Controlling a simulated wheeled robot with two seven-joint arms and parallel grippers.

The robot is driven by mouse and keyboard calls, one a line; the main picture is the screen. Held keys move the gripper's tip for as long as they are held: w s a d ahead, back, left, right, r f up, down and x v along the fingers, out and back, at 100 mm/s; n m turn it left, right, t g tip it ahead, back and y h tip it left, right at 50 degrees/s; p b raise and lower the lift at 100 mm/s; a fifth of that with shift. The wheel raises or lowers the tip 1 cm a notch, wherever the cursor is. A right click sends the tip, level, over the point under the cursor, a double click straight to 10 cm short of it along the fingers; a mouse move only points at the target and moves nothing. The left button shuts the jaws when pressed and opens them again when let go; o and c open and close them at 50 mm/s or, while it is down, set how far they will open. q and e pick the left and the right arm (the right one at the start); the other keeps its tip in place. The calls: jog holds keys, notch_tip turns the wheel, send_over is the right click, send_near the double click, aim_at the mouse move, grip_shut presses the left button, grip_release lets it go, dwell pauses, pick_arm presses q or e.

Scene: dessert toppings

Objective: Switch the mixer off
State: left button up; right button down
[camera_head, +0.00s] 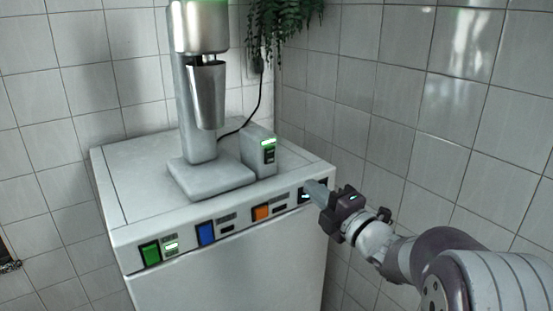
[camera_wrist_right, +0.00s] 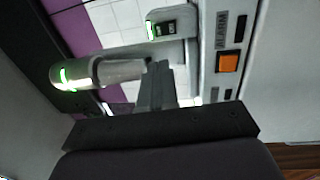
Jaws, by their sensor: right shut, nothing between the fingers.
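The mixer (camera_head: 198,95) is a silver stand machine with a metal cup (camera_head: 207,95), standing on the white cabinet top. The box also shows in the right wrist view (camera_wrist_right: 172,26). My right gripper (camera_head: 314,188) is shut and empty at the right end of the front panel, covering part of a dark button there. I cannot tell whether it touches. My left gripper is out of view.
Tiled walls close off the back and right. A plant (camera_head: 282,22) hangs above.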

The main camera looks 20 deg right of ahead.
aim_at(269, 153)
jog(key=p+x, duration=0.3)
jog(key=x, duration=0.3)
jog(key=p+x, duration=0.4)
jog(key=x, duration=0.3)
jog(key=shift+a+r, duration=0.1)
jog(key=shift+r, duration=0.15)
jog(key=shift+w+a+f+p, duration=0.1)
jog(key=shift+w+f+p, duration=0.05)
jog(key=shift+w+p, duration=0.3)
